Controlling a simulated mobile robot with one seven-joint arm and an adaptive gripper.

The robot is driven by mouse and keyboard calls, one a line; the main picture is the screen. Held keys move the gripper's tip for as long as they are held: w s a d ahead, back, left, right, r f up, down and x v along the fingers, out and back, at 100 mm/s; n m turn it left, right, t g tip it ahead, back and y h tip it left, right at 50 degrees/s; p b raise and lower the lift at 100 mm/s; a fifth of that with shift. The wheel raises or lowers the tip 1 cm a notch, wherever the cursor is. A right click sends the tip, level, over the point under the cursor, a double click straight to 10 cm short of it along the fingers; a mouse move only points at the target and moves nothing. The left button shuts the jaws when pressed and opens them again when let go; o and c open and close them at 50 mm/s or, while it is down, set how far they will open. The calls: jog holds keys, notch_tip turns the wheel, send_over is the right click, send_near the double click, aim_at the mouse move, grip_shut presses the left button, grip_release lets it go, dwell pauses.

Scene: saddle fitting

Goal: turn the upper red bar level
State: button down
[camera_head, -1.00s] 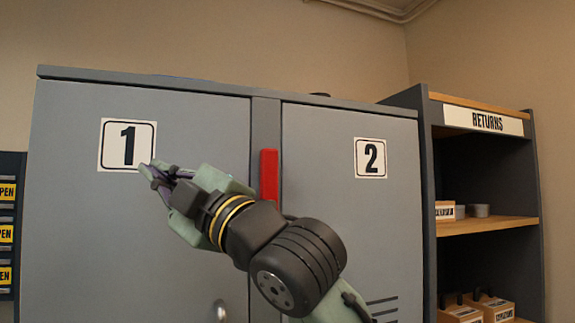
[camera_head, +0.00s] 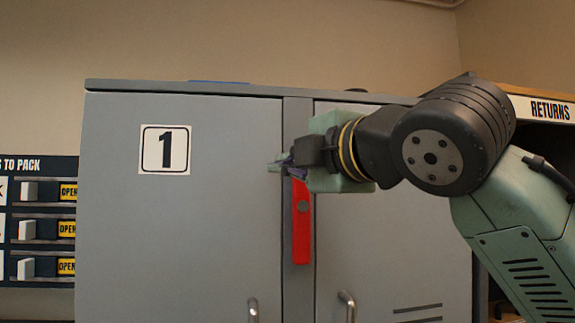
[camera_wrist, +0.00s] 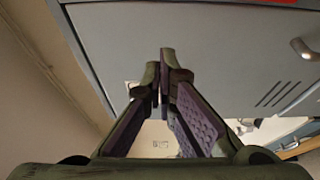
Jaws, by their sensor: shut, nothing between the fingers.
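The red bar (camera_head: 302,238) stands upright on the grey strip between the two cabinet doors, with a round grey pivot near its visible upper part. Its top end is hidden behind my gripper. A sliver of red, likely the bar, shows at the top edge of the wrist view (camera_wrist: 270,1). My gripper (camera_head: 275,166) is shut and empty at the bar's upper end, its fingers pointing left. Whether it touches the bar I cannot tell. In the wrist view my gripper's fingers (camera_wrist: 163,62) meet at the tips. No second red bar is in view.
Door 1 (camera_head: 190,240) and door 2 (camera_head: 400,255) are closed, with metal handles low near the middle. My arm covers much of door 2's upper part. A returns shelf (camera_head: 543,108) stands at right, and a panel with white switches (camera_head: 28,229) at left.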

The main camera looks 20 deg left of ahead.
aim_at(301, 206)
jog(key=p+x, duration=0.2)
jog(key=x, duration=0.7)
jog(key=shift+w+a+r+p, duration=0.15)
jog(key=shift+w+a+p, duration=0.1)
jog(key=shift+w+p, duration=0.1)
jog(key=d, duration=0.1)
jog(key=w+d, duration=0.1)
jog(key=d+p, duration=0.1)
jog(key=shift+w+d, duration=0.2)
jog(key=shift+w, duration=0.2)
jog(key=shift+w+d+m, duration=0.15)
jog(key=shift+d+m, duration=0.15)
jog(key=shift+m, duration=0.3)
jog(key=w+d+f+m+t+b, duration=0.1)
jog(key=w+d+m+t+b, duration=0.1)
jog(key=m, duration=0.7)
jog(key=w+d+f+m+t+h+b, duration=0.1)
jog(key=w+d+f+m+t+b, duration=0.1)
jog(key=m, duration=0.8)
jog(key=w+d+t+b, duration=0.1)
jog(key=d+t+b, duration=0.1)
jog(key=d+b, duration=0.1)
jog(key=shift+w+d+f+t+h, duration=0.2)
jog(key=shift+d+f+t+h, duration=0.1)
jog(key=shift+d+t, duration=0.15)
jog(key=shift+f, duration=0.15)
